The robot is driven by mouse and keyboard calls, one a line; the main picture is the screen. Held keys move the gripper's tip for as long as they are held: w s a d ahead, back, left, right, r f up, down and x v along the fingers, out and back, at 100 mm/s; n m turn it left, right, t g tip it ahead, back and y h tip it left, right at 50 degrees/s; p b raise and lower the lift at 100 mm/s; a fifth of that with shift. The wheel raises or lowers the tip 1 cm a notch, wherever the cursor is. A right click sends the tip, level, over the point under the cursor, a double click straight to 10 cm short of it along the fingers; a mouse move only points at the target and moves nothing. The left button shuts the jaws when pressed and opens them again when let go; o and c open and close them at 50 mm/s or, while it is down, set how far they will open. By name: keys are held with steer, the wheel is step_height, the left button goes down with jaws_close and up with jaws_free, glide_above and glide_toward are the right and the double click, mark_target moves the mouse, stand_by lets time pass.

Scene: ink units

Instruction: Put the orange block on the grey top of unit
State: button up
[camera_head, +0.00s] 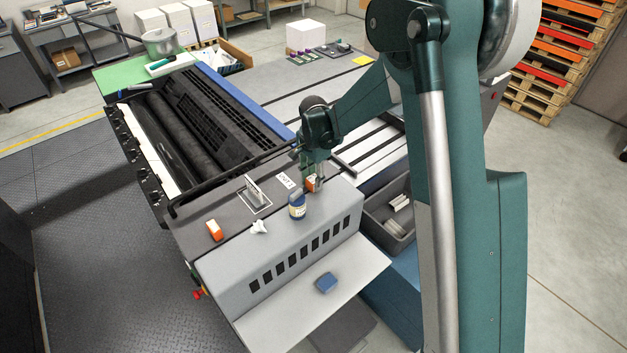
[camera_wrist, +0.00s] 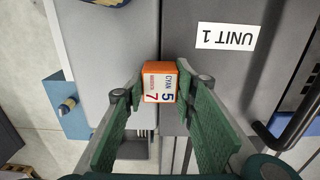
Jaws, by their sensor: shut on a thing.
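An orange block (camera_wrist: 166,83) with a white label reading CYAN 5 and MAGENTA 7 is between the fingers of my gripper (camera_wrist: 160,92). In the head view my gripper (camera_head: 314,178) is shut on it, and the block (camera_head: 312,184) shows partly behind the fingers. It is by the seam between the darker grey top of the unit (camera_head: 222,205) and the light grey housing (camera_head: 275,237). I cannot tell whether it touches the surface. A UNIT 1 label (camera_wrist: 226,37) is close by on the darker grey top.
Another orange and white block (camera_head: 214,231) stands at the left of the top. A blue-labelled jar (camera_head: 297,206), a small white piece (camera_head: 259,227) and an upright plate (camera_head: 254,193) are near. A dark bin (camera_head: 388,228) is at the right.

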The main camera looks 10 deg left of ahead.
mark_target(313, 178)
steer(key=o, duration=0.9)
steer(key=shift+f, duration=0.1)
steer(key=shift+r+b, duration=0.45)
steer(key=shift+r, duration=5.75)
